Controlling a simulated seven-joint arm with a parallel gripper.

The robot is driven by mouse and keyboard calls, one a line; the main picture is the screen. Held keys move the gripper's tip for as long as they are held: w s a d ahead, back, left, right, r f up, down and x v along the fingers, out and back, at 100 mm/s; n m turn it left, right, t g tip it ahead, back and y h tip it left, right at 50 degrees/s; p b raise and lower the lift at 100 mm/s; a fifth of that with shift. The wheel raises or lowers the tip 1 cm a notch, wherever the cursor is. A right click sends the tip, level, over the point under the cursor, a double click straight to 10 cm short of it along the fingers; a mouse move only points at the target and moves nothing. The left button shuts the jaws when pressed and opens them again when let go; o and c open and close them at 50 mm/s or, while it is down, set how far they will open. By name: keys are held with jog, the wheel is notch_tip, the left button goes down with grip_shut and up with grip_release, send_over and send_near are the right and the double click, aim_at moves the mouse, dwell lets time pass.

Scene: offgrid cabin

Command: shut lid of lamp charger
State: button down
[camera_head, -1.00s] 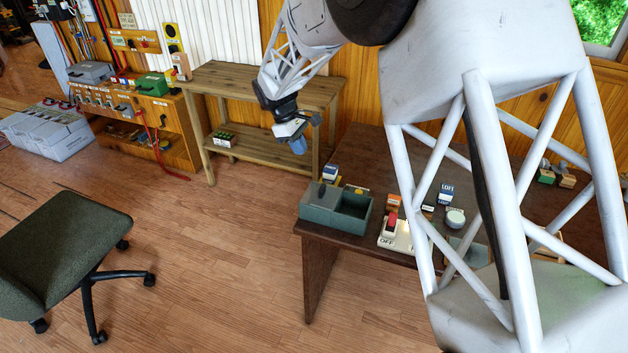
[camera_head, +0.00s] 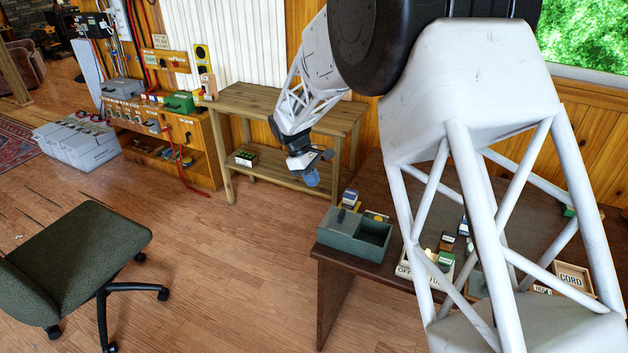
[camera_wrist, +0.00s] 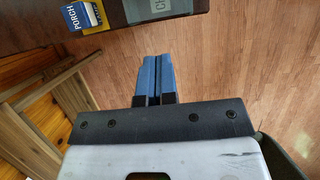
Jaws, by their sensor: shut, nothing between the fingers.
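The lamp charger appears to be the dark grey-green box (camera_head: 338,240) at the near left corner of the brown table. A flat lid piece with a small knob (camera_head: 341,216) covers its left part, and its right compartment is open. In the wrist view, part of a dark box with a label starting "CH" (camera_wrist: 165,8) shows at the top edge. My gripper (camera_head: 312,181) is shut and empty, beyond the box and to its left, apart from it. Its blue fingers (camera_wrist: 155,60) lie together in the wrist view, below the box.
A blue-and-white PORCH block (camera_wrist: 80,17) and a yellow one (camera_head: 377,216) stand close behind the box. My arm hides much of the table (camera_head: 335,290). A CORD tray (camera_head: 572,278) is at right. A wooden shelf bench (camera_head: 285,105) stands behind my gripper; a chair (camera_head: 75,245) is at left.

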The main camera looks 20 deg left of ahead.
send_over(333, 218)
jog(key=a, duration=0.4)
notch_tip(333, 218, down, 8)
jog(key=shift+d+r, duration=0.1)
jog(key=shift+d, duration=1.85)
